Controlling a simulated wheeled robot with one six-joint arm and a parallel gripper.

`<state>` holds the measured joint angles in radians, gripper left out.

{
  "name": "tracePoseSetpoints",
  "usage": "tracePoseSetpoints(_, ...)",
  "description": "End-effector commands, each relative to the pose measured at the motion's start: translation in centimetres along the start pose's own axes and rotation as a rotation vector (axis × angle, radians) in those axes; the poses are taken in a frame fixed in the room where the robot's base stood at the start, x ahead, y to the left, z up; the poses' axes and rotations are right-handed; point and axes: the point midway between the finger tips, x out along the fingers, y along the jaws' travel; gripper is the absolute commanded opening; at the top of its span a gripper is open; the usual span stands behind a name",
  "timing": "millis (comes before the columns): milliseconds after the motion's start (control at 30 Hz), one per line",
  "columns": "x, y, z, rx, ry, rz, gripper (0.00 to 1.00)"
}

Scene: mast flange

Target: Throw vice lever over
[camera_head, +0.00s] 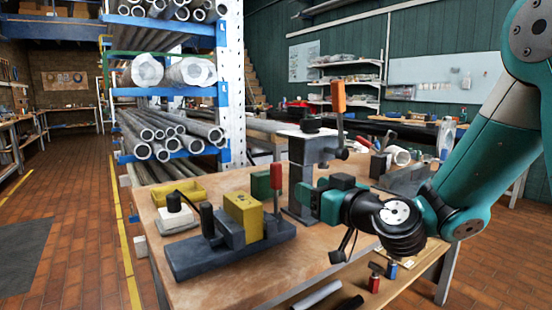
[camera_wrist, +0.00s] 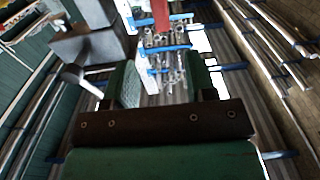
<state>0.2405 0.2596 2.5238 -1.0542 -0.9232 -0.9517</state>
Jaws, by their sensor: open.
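A vice with a dark grey base (camera_head: 235,252) lies on the workbench, a yellow block (camera_head: 243,215) held in it. An upright red-handled lever (camera_head: 276,177) stands at its right end. In the wrist view, a red handle (camera_wrist: 160,14) shows at the top, beyond the fingertips and roughly in line with the gap. My gripper (camera_head: 310,198) is open and empty, to the right of the vice and pointing left. Its two green fingers show apart in the wrist view (camera_wrist: 165,80). I cannot tell the exact distance to the red handle.
A grey post (camera_head: 304,165) with an orange-handled lever (camera_head: 338,100) stands close beside my gripper. A pipe rack (camera_head: 222,90) stands behind. The bench's front middle is clear.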

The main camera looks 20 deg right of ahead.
Motion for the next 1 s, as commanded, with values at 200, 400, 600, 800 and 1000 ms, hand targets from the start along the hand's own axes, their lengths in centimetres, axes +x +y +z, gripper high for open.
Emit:
tracePoseSetpoints(200,4.4,-0.2,-0.6,0.0,-0.004,-0.006,0.51)
tracePoseSetpoints(400,8.8,-0.2,-0.6,-0.001,-0.002,-0.005,0.51)
tracePoseSetpoints(600,11.8,-0.2,-0.3,-0.001,-0.001,-0.003,0.51)
tracePoseSetpoints(800,13.2,-0.2,0.1,0.001,-0.001,-0.003,0.51)
tracePoseSetpoints(1000,13.3,-0.1,0.2,0.0,-0.001,-0.002,0.51)
